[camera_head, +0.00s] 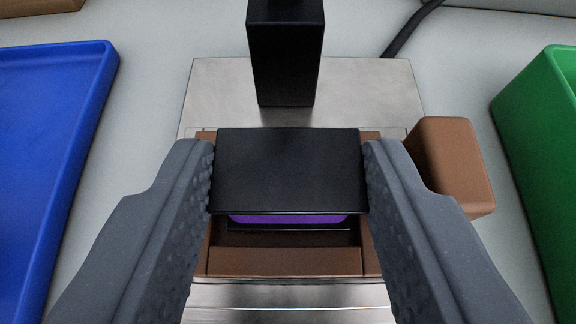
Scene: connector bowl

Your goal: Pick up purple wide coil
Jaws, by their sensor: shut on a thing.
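The purple wide coil shows as a black block (288,172) with a purple strip (288,218) under its near edge. My gripper (289,165) is shut on it, with one grey studded finger against its left side and one against its right side. The coil is over a brown fixture (285,261) on a metal plate (225,88). Its underside is hidden, so I cannot tell whether it touches the fixture.
A black post (286,55) stands on the plate behind the coil. A brown block (452,165) is just right of my right finger. A blue tray (50,150) is at the left, and a green bin (545,130) is at the right. A black cable (408,30) lies at the back.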

